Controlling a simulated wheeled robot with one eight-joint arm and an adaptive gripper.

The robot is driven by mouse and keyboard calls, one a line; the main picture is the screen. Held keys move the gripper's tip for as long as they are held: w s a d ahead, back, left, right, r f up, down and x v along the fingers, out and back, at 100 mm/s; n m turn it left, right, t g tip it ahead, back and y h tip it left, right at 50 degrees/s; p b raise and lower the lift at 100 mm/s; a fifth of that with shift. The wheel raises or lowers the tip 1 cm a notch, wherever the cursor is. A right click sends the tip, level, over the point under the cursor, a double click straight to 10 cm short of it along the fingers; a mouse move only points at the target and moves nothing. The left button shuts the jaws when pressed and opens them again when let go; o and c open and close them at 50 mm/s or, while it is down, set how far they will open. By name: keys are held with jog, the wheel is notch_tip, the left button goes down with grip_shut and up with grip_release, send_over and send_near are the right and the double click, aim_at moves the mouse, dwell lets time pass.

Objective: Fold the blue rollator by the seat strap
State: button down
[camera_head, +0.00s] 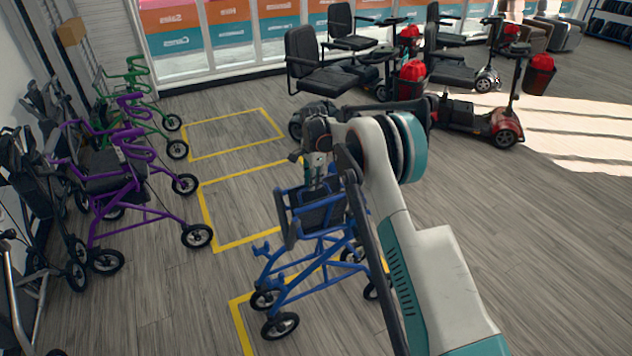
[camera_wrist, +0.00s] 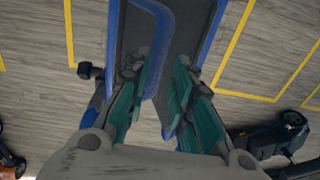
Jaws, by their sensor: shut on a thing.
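The blue rollator (camera_head: 315,265) stands on its wheels on the wood floor, over the front yellow markings. Its dark seat (camera_head: 320,212) sits between the blue side frames, directly below my gripper (camera_head: 318,172). In the wrist view, my gripper (camera_wrist: 160,85) has its teal fingers on either side of a blue-edged loop, the seat strap (camera_wrist: 166,20). The fingers are shut on this strap. Dark seat panels (camera_wrist: 196,25) lie behind the fingers. My arm hides part of the rollator's right side, and how far the seat is folded is hard to tell.
A purple rollator (camera_head: 130,205) and a green rollator (camera_head: 135,90) stand at the left, beside dark ones along the wall. Yellow floor bays (camera_head: 235,135) behind the blue rollator are empty. Mobility scooters (camera_head: 470,110) stand at the back right. Floor at the right is clear.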

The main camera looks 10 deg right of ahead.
jog(key=shift+w+a+f, duration=0.3)
jog(key=shift+w+a, duration=0.15)
jog(key=shift+a, duration=0.25)
jog(key=c, duration=1.5)
grip_release()
jog(key=shift+c, duration=0.2)
jog(key=shift+o, duration=0.3)
jog(key=shift+w+a+f, duration=0.3)
jog(key=shift+w+f, duration=0.1)
jog(key=shift+w, duration=0.05)
jog(key=shift+d+r, duration=0.15)
jog(key=shift+c, duration=0.3)
jog(key=shift+r, duration=0.15)
notch_tip(320, 180, up, 11)
jog(key=shift+s+d+r, duration=0.2)
jog(key=shift+s+d, duration=0.05)
jog(key=shift+s, duration=0.2)
